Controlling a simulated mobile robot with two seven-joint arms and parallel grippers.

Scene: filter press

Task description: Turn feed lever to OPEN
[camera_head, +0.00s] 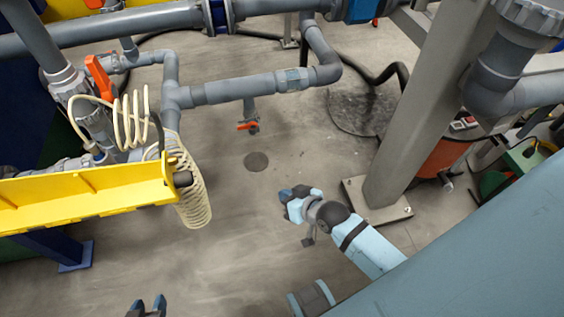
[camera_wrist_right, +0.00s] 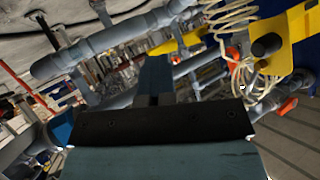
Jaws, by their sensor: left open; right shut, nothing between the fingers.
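Two orange-red levers show in the head view, and no label tells which is the feed lever. The larger lever (camera_head: 98,78) stands tilted on the grey pipework at the upper left. The smaller lever (camera_head: 248,127) hangs under a grey horizontal pipe near the middle. Orange handles also show at the right of the right wrist view (camera_wrist_right: 288,106). My right gripper (camera_head: 287,194) is shut and empty over the floor, apart from both levers. My left gripper (camera_head: 148,306) is open and empty at the bottom edge, with only its fingertips in view.
A yellow beam (camera_head: 80,198) juts in from the left, with a cream coiled hose (camera_head: 193,195) hanging at its end. A grey post (camera_head: 420,110) stands right of my right gripper. A dark hose (camera_head: 390,72) lies behind it. The middle floor is clear.

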